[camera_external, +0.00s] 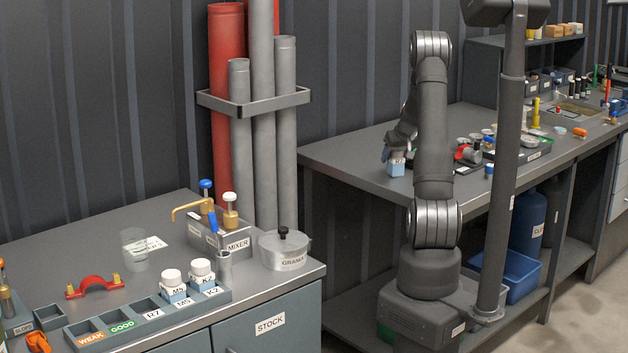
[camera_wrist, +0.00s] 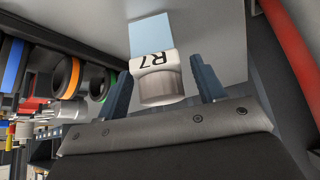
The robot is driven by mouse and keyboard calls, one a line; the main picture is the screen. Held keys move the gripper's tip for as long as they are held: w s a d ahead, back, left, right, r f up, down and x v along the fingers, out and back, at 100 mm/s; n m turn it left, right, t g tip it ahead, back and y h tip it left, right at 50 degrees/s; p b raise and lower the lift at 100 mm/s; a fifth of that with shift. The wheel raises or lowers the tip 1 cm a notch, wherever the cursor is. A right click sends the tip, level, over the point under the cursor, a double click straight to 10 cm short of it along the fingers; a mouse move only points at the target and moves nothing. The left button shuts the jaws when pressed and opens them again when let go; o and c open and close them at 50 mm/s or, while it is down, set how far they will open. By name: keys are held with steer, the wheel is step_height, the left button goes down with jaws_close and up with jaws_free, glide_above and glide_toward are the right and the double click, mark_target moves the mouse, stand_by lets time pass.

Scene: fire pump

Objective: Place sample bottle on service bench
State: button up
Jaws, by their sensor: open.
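The sample bottle marked R7 (camera_wrist: 152,62) has a light blue body, a white label band and a pale cap. In the external view its blue body (camera_external: 396,168) stands upright on the near left part of the grey right-hand bench (camera_external: 345,158), which seems to be the service bench. My gripper (camera_wrist: 162,84) is open, with one dark finger on each side of the bottle's cap end. Small gaps show between the fingers and the cap. In the external view my gripper (camera_external: 393,152) is small and partly hidden at the bottle's top.
A blue-grey rack (camera_external: 150,318) on the left bench has an empty R7 slot and bottles M5 (camera_external: 173,284) and K2 (camera_external: 202,270). Dark trays with parts (camera_external: 520,145) lie right of the R7 bottle. Grey and red pipes (camera_external: 265,130) stand between the benches.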

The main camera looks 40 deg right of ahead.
steer(key=v, duration=1.2)
steer(key=x, duration=1.2)
steer(key=shift+f, duration=0.35)
steer(key=shift+r, duration=1.25)
steer(key=shift+f, duration=0.1)
